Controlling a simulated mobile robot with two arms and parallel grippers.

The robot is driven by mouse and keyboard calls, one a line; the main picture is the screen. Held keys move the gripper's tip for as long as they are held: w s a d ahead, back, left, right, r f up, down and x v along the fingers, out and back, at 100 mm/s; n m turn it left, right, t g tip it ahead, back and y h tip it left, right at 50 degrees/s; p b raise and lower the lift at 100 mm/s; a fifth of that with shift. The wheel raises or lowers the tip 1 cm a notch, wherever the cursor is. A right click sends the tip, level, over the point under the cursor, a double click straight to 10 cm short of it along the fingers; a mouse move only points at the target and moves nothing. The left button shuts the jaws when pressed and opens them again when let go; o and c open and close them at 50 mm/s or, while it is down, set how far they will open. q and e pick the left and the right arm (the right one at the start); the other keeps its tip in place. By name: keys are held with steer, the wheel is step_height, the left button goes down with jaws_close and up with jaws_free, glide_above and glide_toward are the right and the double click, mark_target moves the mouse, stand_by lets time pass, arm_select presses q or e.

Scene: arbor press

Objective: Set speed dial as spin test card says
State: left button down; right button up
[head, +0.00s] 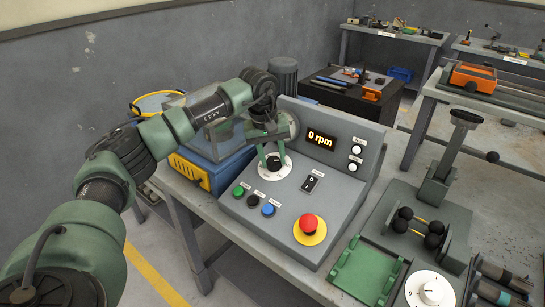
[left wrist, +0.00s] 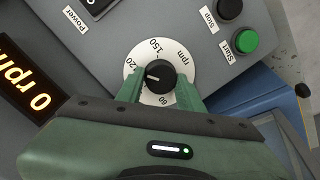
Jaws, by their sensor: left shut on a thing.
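The speed dial (head: 275,163) is a black round knob on a white scale plate on the grey control panel. It also shows in the left wrist view (left wrist: 160,77), where 120, 150 and 60 are readable on the scale. Its white mark points close to 120; a finger covers part of the scale. My left gripper (head: 272,158) has its green fingers on both sides of the knob and is shut on it. The display (head: 321,139) reads 0 rpm. I see no spin test card in these views. My right gripper is out of view.
The panel has green (head: 238,191), black (head: 253,200) and blue (head: 268,209) buttons, a black power switch (head: 311,183) and a red stop button (head: 310,225). A green tray (head: 366,271) and a white dial (head: 430,290) lie right.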

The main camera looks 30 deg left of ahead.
mark_target(268, 164)
arm_select(q)
steer(key=shift+r, duration=0.1)
stand_by(0.5)
steer(key=c, duration=0.9)
jaws_free()
steer(key=b+v, duration=0.1)
steer(key=v, duration=0.6)
steer(key=shift+r, duration=0.4)
steer(key=shift+s+f, duration=0.1)
